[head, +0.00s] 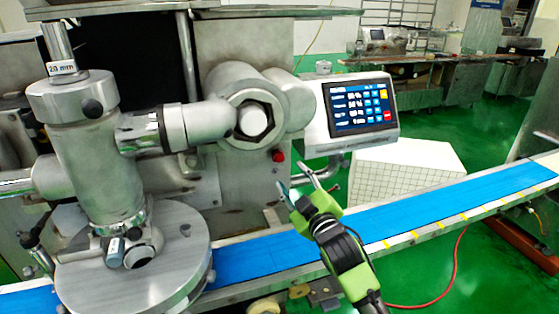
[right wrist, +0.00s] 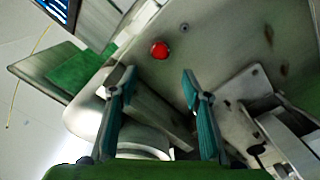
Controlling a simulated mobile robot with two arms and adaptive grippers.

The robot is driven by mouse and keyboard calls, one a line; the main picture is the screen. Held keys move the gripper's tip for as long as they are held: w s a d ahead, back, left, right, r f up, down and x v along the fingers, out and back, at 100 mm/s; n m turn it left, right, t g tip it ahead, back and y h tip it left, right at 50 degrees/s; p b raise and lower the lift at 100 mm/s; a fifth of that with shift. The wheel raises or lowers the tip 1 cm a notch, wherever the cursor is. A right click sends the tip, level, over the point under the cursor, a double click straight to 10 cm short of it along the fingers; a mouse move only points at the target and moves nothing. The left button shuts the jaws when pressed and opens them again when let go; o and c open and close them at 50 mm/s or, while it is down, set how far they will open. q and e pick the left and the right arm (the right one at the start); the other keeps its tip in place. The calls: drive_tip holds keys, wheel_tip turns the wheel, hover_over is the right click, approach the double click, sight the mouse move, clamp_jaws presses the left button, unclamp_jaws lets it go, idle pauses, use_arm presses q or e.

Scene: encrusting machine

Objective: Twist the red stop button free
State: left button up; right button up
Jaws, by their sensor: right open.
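The red stop button (head: 278,156) is a small round knob on the metal front of the machine, below the large hex-nut fitting and left of the touchscreen. It also shows in the right wrist view (right wrist: 159,50), beyond the fingertips and above the gap between them. My right gripper (head: 294,178) is open and empty, in front of and just below the button in the head view. Its two teal-lined fingers (right wrist: 157,85) stand apart in the right wrist view, and neither touches the button. My left gripper is not in view.
A touchscreen panel (head: 360,106) juts out right of the button. A blue conveyor belt (head: 420,208) runs below my right arm. A metal cylinder assembly (head: 100,160) stands at the left over a round plate. A white gridded box (head: 400,168) stands behind the belt.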

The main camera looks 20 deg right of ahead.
sight(279, 158)
drive_tip(key=w, duration=1.1)
drive_tip(key=shift+a+p, duration=0.25)
drive_tip(key=shift+p, duration=0.15)
drive_tip(key=c, duration=1.1)
